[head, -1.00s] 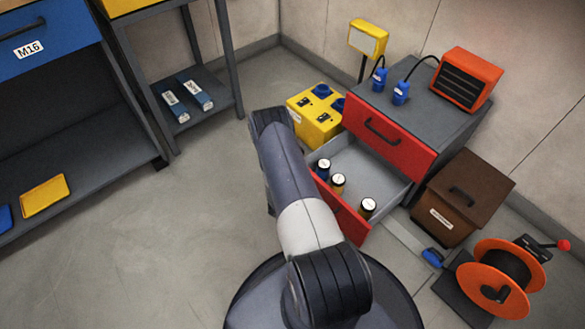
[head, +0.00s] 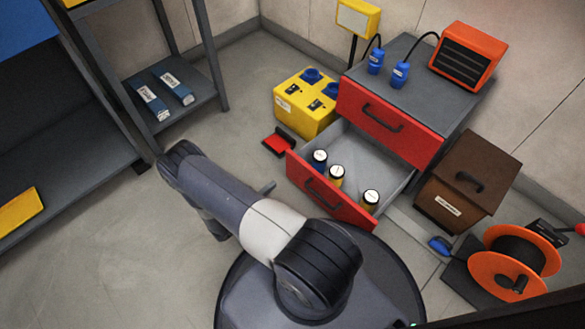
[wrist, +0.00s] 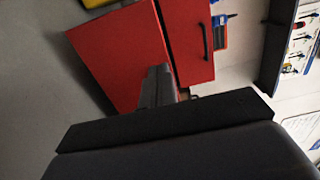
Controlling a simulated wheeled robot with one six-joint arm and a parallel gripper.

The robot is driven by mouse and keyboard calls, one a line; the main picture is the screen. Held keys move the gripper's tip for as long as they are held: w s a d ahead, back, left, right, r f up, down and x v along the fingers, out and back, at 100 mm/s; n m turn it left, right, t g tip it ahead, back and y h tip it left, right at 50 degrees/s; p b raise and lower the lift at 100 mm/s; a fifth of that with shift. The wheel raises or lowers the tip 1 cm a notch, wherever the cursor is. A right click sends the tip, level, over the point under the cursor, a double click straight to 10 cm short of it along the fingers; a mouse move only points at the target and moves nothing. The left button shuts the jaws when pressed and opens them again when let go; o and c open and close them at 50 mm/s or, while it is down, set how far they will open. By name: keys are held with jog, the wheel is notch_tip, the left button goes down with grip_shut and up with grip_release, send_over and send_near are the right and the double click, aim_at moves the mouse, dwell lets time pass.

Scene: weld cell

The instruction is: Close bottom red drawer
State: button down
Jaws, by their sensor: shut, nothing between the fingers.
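The bottom red drawer (head: 322,199) is pulled out of the grey cabinet in the head view. Its front has a dark handle, and several small canisters (head: 336,175) stand inside. The closed upper red drawer (head: 385,122) is above it. In the wrist view, a large red panel (wrist: 115,50), seemingly the bottom drawer front, is close, beside the upper drawer front (wrist: 186,40) with its handle. My gripper (wrist: 158,82) is shut and empty, pointing toward the red fronts; contact cannot be told. In the head view it is mostly hidden behind my arm, left of the drawer.
A yellow box (head: 305,105) and a small red item (head: 279,142) are on the floor left of the cabinet. A brown bin (head: 466,180) and an orange cable reel (head: 512,262) stand to its right. A grey shelf (head: 180,105) is at the left. Floor between shelf and drawer is clear.

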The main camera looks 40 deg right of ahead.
aim_at(300, 164)
jog(key=d, duration=0.3)
jog(key=d+b, duration=0.1)
jog(key=d, duration=0.3)
jog(key=d+b, duration=0.1)
jog(key=d, duration=0.3)
jog(key=shift+w+d, duration=0.2)
jog(key=shift+w, duration=0.2)
